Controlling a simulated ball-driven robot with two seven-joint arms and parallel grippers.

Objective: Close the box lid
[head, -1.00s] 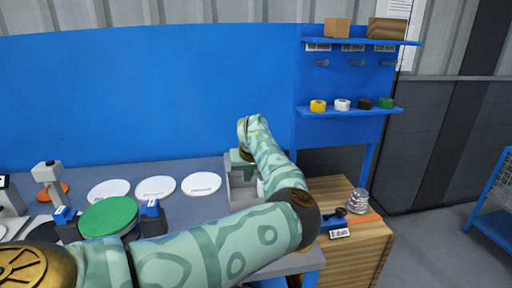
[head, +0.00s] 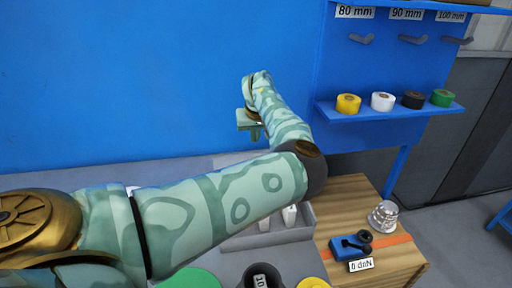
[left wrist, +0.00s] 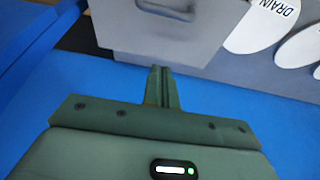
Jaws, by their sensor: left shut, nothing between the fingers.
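A grey open box (head: 300,232) with white bottles inside stands on the bench in the head view, partly hidden behind my left arm. I cannot make out its lid clearly there. In the left wrist view a grey panel (left wrist: 130,32) with a dark handle slot lies just beyond my fingertips; I cannot tell whether it is the box's wall or its lid. My left gripper (head: 256,134) is above and behind the box, in front of the blue back panel. Its fingers (left wrist: 161,72) are shut and empty in the left wrist view. My right gripper is not in view.
Round white plates (left wrist: 258,22), one marked DRAIN, lie beside the grey panel. A wooden block surface (head: 350,195) right of the box holds a blue tool (head: 346,243) and a silver stacked part (head: 384,216). A blue shelf (head: 385,113) carries tape rolls. A green disc (head: 190,279) is in front.

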